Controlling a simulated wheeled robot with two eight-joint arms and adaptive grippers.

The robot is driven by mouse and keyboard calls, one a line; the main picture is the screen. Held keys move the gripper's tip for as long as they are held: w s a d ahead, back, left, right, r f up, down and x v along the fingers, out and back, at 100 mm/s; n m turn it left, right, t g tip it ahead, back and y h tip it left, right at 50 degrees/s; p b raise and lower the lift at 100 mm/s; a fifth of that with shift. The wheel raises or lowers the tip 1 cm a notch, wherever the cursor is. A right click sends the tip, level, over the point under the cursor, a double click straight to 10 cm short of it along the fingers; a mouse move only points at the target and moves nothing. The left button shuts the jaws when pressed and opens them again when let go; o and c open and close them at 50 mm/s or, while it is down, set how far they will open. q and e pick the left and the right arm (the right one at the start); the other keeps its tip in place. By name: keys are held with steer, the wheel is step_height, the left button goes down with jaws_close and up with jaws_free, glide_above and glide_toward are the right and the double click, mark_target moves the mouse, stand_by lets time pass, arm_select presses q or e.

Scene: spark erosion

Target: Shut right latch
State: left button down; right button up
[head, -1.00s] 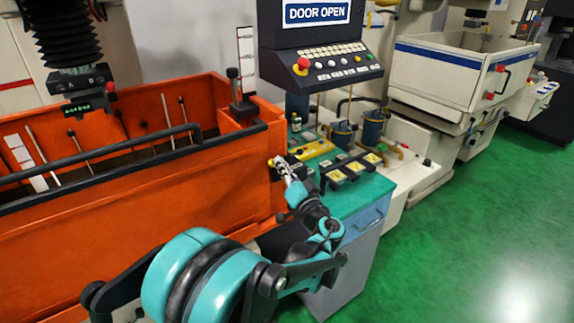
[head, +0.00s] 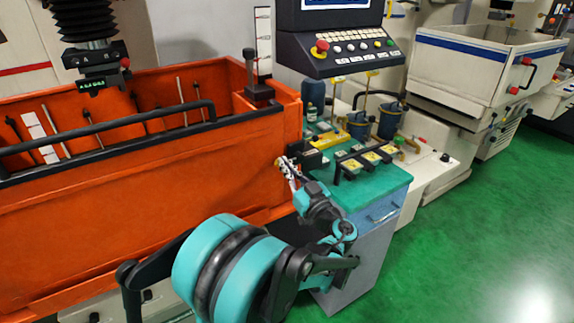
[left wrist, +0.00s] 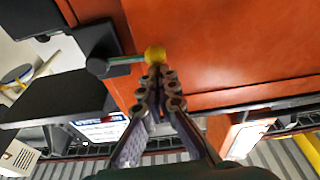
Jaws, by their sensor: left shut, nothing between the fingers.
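The right latch is at the right end of the orange tank front (head: 150,195), with a black block (head: 311,158) at the corner. In the left wrist view the latch's black block (left wrist: 97,45) has a short lever (left wrist: 124,61) ending in a yellow knob (left wrist: 155,54). The lever points sideways across the orange front. My left gripper (head: 284,165) is shut and empty, its tips at the knob. In the left wrist view my left gripper's fingertips (left wrist: 157,72) are together just below the knob, touching or almost touching it. My right gripper is out of view.
A teal-topped cabinet (head: 372,190) with yellow-labelled items stands right of the latch. A control panel (head: 340,50) with a red button hangs above it. A black rail (head: 130,123) runs along the tank. Green floor (head: 480,240) at the right is clear.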

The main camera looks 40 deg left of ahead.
arm_select(q)
steer(key=shift+f, duration=0.2)
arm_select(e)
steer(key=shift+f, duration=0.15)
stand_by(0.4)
arm_select(q)
steer(key=shift+r, duration=0.25)
steer(key=r+p+v, duration=0.2)
steer(key=p+v, duration=0.2)
steer(key=v, duration=0.7)
steer(key=shift+s+d+r, duration=0.25)
steer(key=shift+d+r, duration=0.05)
steer(key=shift+r, duration=0.3)
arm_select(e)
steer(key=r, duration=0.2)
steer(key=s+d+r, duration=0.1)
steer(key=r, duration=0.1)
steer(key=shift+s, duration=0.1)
